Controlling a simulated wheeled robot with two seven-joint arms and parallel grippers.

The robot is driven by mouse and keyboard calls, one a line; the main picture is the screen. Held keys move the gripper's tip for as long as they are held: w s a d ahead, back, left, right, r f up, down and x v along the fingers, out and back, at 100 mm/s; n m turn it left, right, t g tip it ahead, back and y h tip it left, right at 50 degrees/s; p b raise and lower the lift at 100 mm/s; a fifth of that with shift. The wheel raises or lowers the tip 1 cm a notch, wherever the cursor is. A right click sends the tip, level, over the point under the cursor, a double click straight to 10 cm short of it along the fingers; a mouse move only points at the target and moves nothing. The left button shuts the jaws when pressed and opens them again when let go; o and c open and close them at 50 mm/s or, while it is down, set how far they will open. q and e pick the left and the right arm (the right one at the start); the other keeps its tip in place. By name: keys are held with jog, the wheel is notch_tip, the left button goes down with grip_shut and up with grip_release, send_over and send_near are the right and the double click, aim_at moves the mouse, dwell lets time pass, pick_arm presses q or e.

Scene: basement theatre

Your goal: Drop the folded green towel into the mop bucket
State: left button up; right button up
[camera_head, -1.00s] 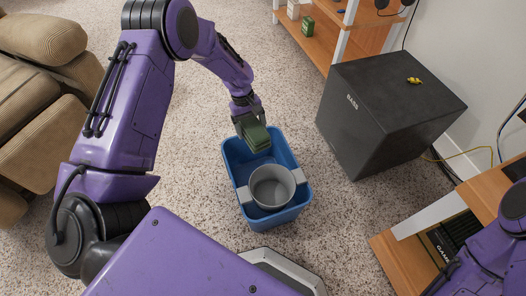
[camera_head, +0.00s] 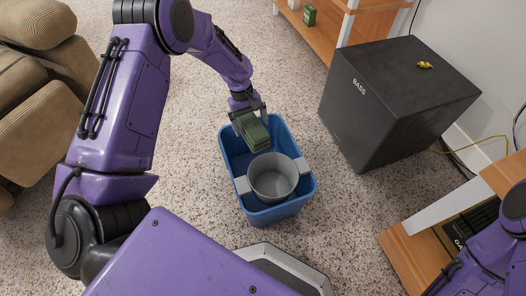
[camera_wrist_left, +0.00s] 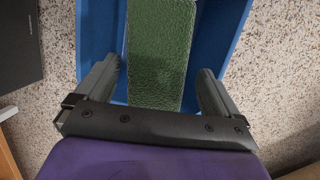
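The blue mop bucket (camera_head: 229,170) stands on the carpet, with a round grey wringer basket (camera_head: 273,178) in its near part. The folded green towel (camera_head: 253,132) is over the far part of the bucket, tilted; I cannot tell whether it touches the bucket. My left gripper (camera_head: 249,112) is just above the towel with its fingers spread. In the left wrist view the towel (camera_wrist_left: 160,50) lies between and beyond the open fingers (camera_wrist_left: 158,85), with blue bucket showing in gaps beside it. My right gripper is out of view.
A black bass speaker (camera_head: 400,105) with a small yellow object (camera_head: 424,65) on top stands right of the bucket. A wooden shelf (camera_head: 415,262) is at lower right, another (camera_head: 318,42) at the top. A brown sofa (camera_head: 35,110) is at left. Carpet around the bucket is clear.

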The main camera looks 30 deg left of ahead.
pick_arm(q)
jog(key=p+v, duration=0.5)
jog(key=v, duration=0.5)
jog(key=shift+r, duration=0.25)
jog(key=shift+w, duration=0.1)
